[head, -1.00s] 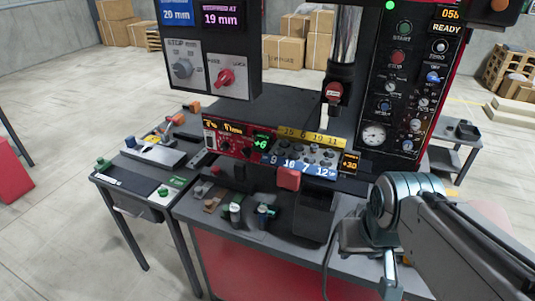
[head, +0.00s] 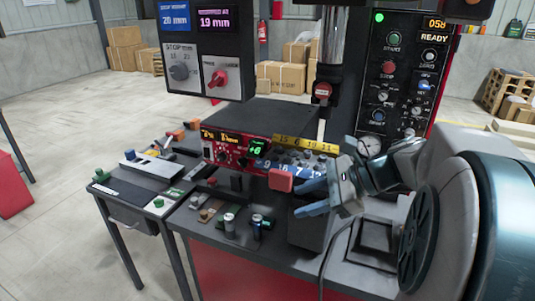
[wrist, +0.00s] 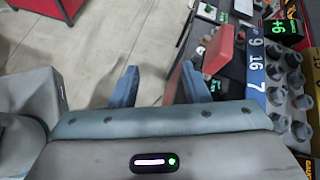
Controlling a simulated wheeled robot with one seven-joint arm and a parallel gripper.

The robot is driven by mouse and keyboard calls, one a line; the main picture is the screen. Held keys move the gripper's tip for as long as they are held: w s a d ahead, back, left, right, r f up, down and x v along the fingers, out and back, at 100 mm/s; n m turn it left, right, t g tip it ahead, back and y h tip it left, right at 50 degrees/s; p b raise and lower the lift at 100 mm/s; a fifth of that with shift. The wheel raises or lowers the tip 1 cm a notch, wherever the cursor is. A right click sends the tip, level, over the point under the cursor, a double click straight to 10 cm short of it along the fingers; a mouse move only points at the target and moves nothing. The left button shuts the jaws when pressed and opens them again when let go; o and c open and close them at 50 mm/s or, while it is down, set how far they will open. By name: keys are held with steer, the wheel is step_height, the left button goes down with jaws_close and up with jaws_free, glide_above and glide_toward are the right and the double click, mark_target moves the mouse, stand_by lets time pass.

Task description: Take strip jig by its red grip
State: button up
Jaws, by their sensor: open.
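The red grip (head: 281,180) of the strip jig stands up at the front of the machine, just in front of the blue number strip. In the wrist view the red grip (wrist: 218,48) is at the upper right, outside and beyond the right finger. The rest of the jig is hard to make out. My gripper (head: 308,191) is open and empty, close to the right of the red grip in the head view. In the wrist view both fingertips of my gripper (wrist: 159,72) are apart, with nothing held between them.
A red panel (head: 227,147) with a green display is behind the grip. Grey knobs beside the blue number strip (wrist: 255,72) are close on the right. Small cylinders (head: 230,224) stand on the bench in front. A dark bin (head: 305,233) lies under my gripper.

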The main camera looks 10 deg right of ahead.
steer(key=w+d+r+m+t+y, duration=0.2)
steer(key=w+d+m+t, duration=0.1)
steer(key=d+m, duration=0.25)
glide_toward(270, 177)
steer(key=w+a+f, duration=0.1)
steer(key=w+a, duration=0.1)
steer(key=shift+t, duration=0.3)
steer(key=shift+f+p+x, duration=0.15)
steer(key=shift+p+x, duration=0.05)
steer(key=shift+x, duration=1.45)
steer(key=shift+f+p+x, duration=0.15)
steer(key=shift+x, duration=1.55)
steer(key=shift+d, duration=0.15)
jaws_close()
